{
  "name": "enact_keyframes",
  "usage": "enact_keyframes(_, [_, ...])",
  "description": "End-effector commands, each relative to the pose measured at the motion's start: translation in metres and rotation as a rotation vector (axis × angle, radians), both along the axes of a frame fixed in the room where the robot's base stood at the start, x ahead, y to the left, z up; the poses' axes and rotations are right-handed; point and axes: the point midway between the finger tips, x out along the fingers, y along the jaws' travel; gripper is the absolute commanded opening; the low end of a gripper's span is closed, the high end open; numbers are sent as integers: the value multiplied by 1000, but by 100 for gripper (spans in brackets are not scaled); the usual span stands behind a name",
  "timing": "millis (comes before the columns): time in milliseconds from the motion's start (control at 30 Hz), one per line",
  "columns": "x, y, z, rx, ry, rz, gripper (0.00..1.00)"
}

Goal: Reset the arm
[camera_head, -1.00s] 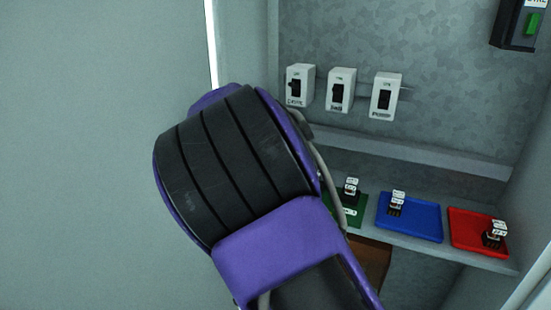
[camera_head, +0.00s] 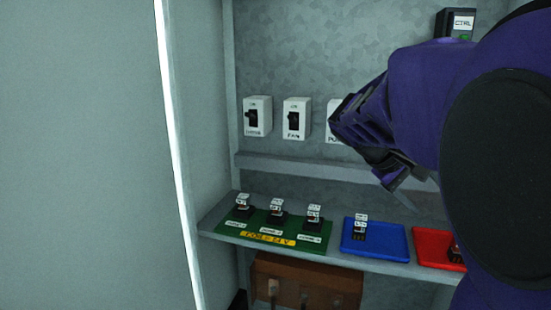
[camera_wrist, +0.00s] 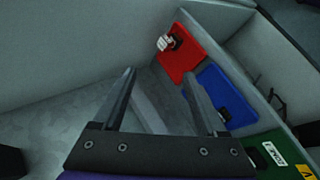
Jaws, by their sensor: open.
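My purple arm reaches in from the right of the head view, hiding part of the cabinet's right side. My gripper (camera_wrist: 159,78) shows in the wrist view with its two dark fingers spread apart and nothing between them. In the head view it is partly hidden by the arm, in front of the back panel and above the shelf. The third white switch (camera_head: 334,120) is partly covered by the arm. The switch marked FAN (camera_head: 296,118) and the left switch (camera_head: 257,117) are in clear view.
The shelf (camera_head: 215,222) holds a green tray (camera_head: 232,231) with three small modules, a blue tray (camera_head: 390,240) with one, and a red tray (camera_head: 428,238) with one partly hidden. A brown box (camera_head: 300,275) is below. A control box (camera_head: 457,24) hangs upper right.

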Motion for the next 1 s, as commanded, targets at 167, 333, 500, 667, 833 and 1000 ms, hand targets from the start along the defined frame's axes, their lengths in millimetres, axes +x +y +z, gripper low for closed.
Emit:
enact_keyframes(167, [-47,-57,-26,-32,227,2,74])
enact_keyframes(333, [-84,-94,-52,-25,414,19,74])
enact_keyframes(500, [-114,-107,-83,68,529,57,74])
enact_keyframes(667, [-123,-90,-100,187,493,80,74])
enact_keyframes(833, [-131,-62,-110,334,412,101,74])
enact_keyframes(1000, [-143,-19,-106,522,276,115,74])
